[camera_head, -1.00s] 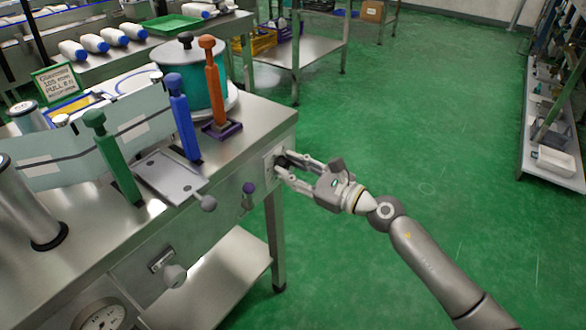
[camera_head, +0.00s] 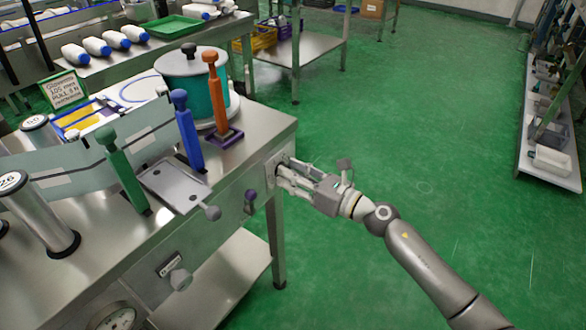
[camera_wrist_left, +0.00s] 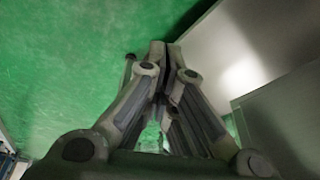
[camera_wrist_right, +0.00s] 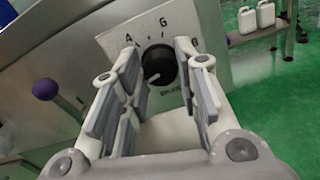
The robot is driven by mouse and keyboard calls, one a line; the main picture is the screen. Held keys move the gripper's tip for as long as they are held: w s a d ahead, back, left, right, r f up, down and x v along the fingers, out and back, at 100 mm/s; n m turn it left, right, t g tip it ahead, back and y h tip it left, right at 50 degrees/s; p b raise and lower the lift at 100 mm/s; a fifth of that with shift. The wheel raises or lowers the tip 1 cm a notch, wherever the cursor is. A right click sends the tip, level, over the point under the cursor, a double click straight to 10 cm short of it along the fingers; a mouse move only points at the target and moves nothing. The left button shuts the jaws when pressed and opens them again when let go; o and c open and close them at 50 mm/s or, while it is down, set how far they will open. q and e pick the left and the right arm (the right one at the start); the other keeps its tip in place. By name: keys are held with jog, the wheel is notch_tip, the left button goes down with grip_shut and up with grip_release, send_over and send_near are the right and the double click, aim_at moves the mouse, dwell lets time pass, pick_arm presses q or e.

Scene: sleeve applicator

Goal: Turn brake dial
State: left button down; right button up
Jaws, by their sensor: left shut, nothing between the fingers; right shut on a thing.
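The brake dial (camera_wrist_right: 160,66) is a round black knob on a pale plate (camera_wrist_right: 205,20) with letters around it, A and G readable. It shows in the right wrist view, with a pale mark at its lower left. My left gripper (camera_wrist_left: 165,52) shows only in the left wrist view, shut and empty, over green floor.
The steel bench (camera_head: 262,125) carries green (camera_head: 122,170), blue (camera_head: 188,130) and orange (camera_head: 215,95) levers and a teal pot (camera_head: 197,90). A purple knob (camera_head: 250,196) and a grey knob (camera_head: 180,279) stick out of its front. The floor right of the bench is clear.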

pick_arm(q)
jog(key=s+f+p, duration=0.3)
jog(key=f, duration=0.7)
jog(key=s+f+g+p, duration=0.1)
jog(key=s+f+p, duration=0.2)
jog(key=f, duration=0.7)
jog(key=shift+s+a+f, duration=0.3)
jog(key=shift+s+a, duration=0.1)
jog(key=shift+s, duration=0.1)
pick_arm(e)
jog(key=shift+f+m, duration=0.1)
jog(key=shift+m, duration=5.3)
jog(key=o, duration=1)
jog(key=shift+d, duration=0.1)
jog(key=v, duration=1.2)
